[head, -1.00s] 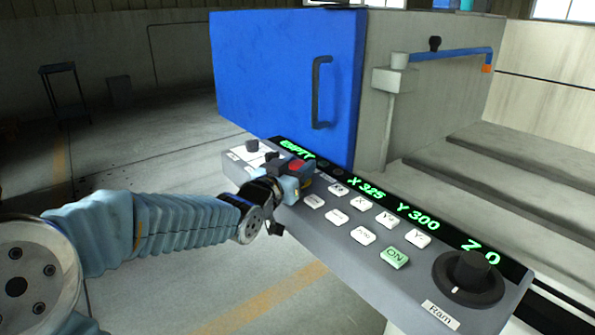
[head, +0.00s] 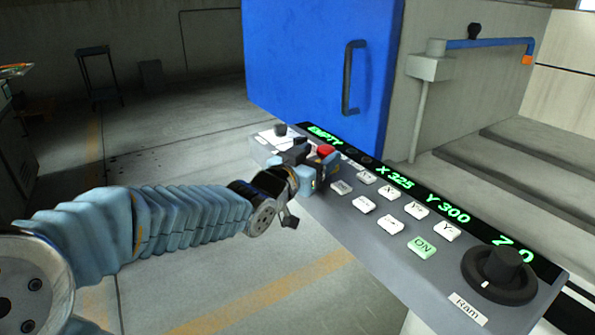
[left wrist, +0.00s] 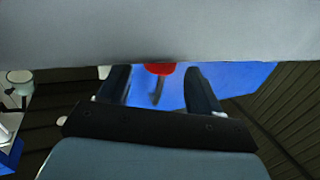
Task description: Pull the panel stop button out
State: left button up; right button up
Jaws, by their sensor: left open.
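The red stop button (head: 326,151) sits near the far left end of the grey control panel (head: 355,228) in the head view. My left gripper (head: 312,160) is open at that end of the panel, its fingers beside the button. In the left wrist view the red button (left wrist: 160,69) shows between the two spread dark fingers of my left gripper (left wrist: 158,80), with a visible gap on each side. The grey panel surface (left wrist: 160,35) fills the top there and the button's upper part is cut off by it. My right gripper is not in view.
The panel carries white keys, a green ON key (head: 422,246), a black Ram knob (head: 499,273) and a green-lettered display (head: 395,178). A blue door (head: 318,70) with a dark handle (head: 352,78) stands right behind it. The floor left is largely open.

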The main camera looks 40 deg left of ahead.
pick_arm(q)
jog(key=s, duration=1)
jog(key=shift+s, duration=0.1)
